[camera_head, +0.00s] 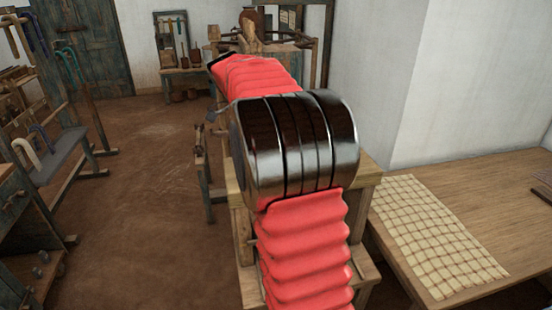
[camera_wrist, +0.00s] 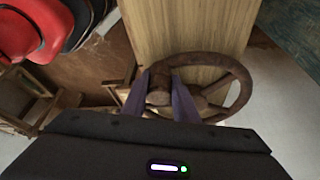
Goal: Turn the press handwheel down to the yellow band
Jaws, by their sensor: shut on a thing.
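The press handwheel (camera_wrist: 243,88) is a brown, rusty-looking round wheel with spokes and a hub, shown in the wrist view over a light wooden board (camera_wrist: 190,25). My gripper (camera_wrist: 162,76) has its two purple fingers on either side of the wheel's hub area and is shut on the handwheel. The left part of the rim is partly hidden by the fingers and the gripper body. I cannot make out the yellow band in either view. In the head view my red-sleeved arm covers the middle, and the gripper and handwheel are hidden.
A wooden frame (camera_head: 243,225) stands behind and below my arm. At right, a wooden table (camera_head: 480,180) carries a checked cloth (camera_head: 437,235). Racks with hooked canes (camera_head: 48,160) stand at left. Brown floor (camera_head: 145,190) is open between them.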

